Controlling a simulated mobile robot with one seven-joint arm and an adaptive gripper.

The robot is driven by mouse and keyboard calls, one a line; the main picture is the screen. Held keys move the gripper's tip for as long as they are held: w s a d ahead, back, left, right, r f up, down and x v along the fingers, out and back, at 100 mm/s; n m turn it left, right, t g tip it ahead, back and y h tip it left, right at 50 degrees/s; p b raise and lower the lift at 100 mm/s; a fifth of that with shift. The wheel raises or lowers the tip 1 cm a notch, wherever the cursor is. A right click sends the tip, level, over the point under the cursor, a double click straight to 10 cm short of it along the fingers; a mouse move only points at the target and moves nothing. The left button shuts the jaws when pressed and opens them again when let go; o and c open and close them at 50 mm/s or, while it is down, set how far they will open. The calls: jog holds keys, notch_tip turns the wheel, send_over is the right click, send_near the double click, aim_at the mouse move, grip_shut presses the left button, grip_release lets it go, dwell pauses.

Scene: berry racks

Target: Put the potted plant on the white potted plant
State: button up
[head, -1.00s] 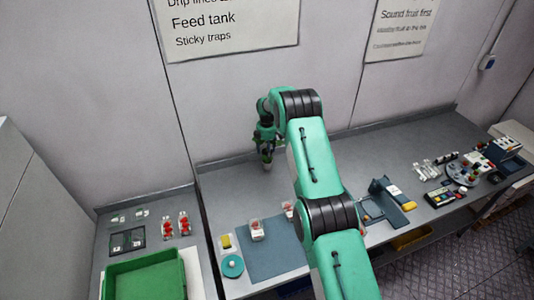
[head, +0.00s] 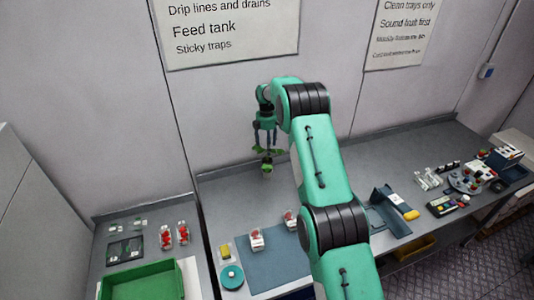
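My gripper (head: 267,150) points straight down near the back wall, on the left part of the long grey bench. Its two fingers are spread apart and look empty. No other potted plant is clear to me; my arm hides part of the bench to the right.
A blue-grey mat (head: 268,268) with clear berry punnets (head: 257,240) lies in front. A teal round item (head: 231,277) is at its left. A green crate (head: 145,284) stands on the left bench. Trays and small items crowd the right end. The bench around the plant is clear.

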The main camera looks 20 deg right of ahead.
jog(key=shift+r, duration=0.85)
jog(key=s+a+r+m+t, duration=0.15)
jog(key=s+r, duration=0.25)
jog(key=r, duration=0.6)
jog(key=s+a+r+m, duration=0.2)
jog(key=s+a+r, duration=0.15)
jog(key=r, duration=0.55)
jog(key=s+a+r+m+t, duration=0.1)
jog(key=s+a+r+m, duration=0.1)
jog(key=s+r, duration=0.65)
jog(key=s+a+r+m+t, duration=0.1)
jog(key=s+a+r+m, duration=0.1)
jog(key=s+r, duration=0.7)
jog(key=s+a+r+m, duration=0.2)
jog(key=s, duration=0.8)
jog(key=s+a+r+m, duration=0.2)
jog(key=s, duration=0.9)
jog(key=s+a+f+m+t, duration=0.1)
jog(key=s+f+m, duration=0.1)
jog(key=s, duration=0.7)
jog(key=s+a+f+m+t, duration=0.1)
jog(key=s+f+m, duration=0.1)
jog(key=s, duration=0.7)
jog(key=shift+s+f, duration=0.4)
jog(key=shift+f, duration=0.45)
